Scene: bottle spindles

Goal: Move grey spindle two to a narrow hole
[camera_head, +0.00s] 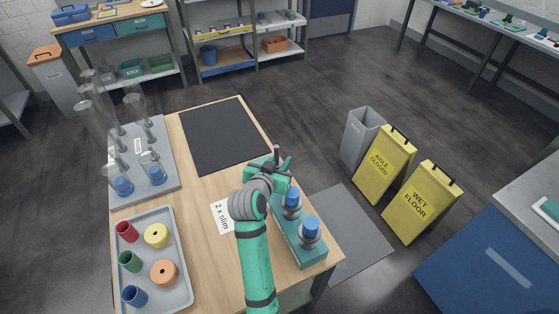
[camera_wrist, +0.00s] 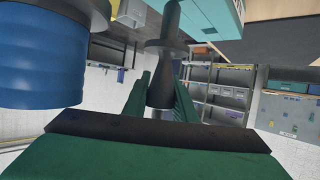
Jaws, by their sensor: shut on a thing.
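My gripper (camera_head: 279,172) is shut on a dark grey spindle (camera_head: 277,153), at the far end of the teal block (camera_head: 293,239). In the wrist view the spindle (camera_wrist: 164,62), with its wide collar, is between my green fingers, and its thin end points toward the teal block (camera_wrist: 214,14). I cannot tell whether it sits in a hole or is clear of the block. Two spindles with blue tops (camera_head: 292,198) (camera_head: 310,230) stand in the block. A blue ribbed top (camera_wrist: 40,62) is close beside my gripper in the wrist view. The holes are hidden.
A grey rack (camera_head: 165,190) at the left holds clear tubes, several grey spindles and two blue pieces. A grey tray (camera_head: 181,290) holds coloured cups and rings. A "2 x slim" card (camera_head: 221,216) lies left of my arm. The black mat (camera_head: 224,134) is bare.

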